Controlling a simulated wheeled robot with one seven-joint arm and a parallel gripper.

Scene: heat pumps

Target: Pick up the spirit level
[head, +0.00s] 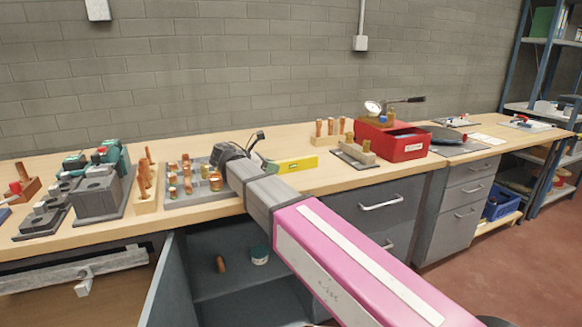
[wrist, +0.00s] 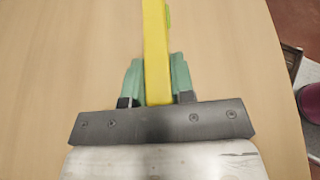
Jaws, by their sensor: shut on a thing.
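The spirit level (head: 291,165) is a yellow bar, seen in the head view over the workbench just right of my gripper (head: 264,163). In the wrist view the yellow spirit level (wrist: 154,45) runs up from between the green fingers of my gripper (wrist: 156,78). A small green part shows on its right side near the top edge. The fingers sit on both sides of the bar and are shut on it. The end of the bar nearest the wrist is hidden by the gripper's dark plate. I cannot tell whether the level touches the bench top.
The wooden workbench (head: 330,181) carries a grey tray with copper fittings (head: 197,190) left of my gripper. A red box (head: 405,145) and a wooden block with copper pieces (head: 327,139) stand to the right. An open cabinet door (head: 165,285) is below.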

